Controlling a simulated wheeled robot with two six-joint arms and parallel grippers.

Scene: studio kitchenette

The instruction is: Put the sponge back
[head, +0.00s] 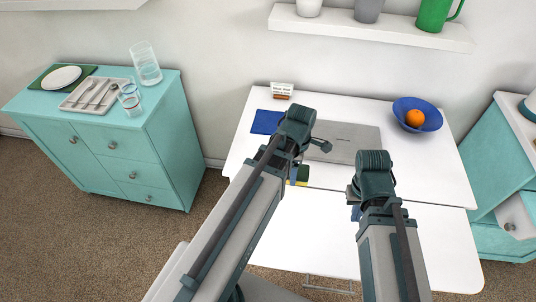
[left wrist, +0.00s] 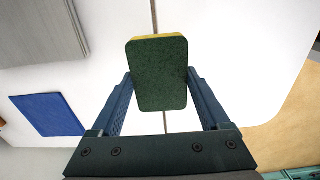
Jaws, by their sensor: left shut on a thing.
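The sponge (left wrist: 158,74), a dark green block with a yellow layer, sits between the fingers of my left gripper (left wrist: 160,92) in the left wrist view. The gripper is shut on it, above the white table. In the head view a small part of the sponge (head: 303,174) shows beyond my left arm, which hides most of it. My right gripper (head: 355,212) is over the front part of the table, mostly hidden by its own arm. I cannot see whether its fingers are apart.
A teal cabinet (head: 110,150) stands left; an open drawer (head: 515,218) is at right.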

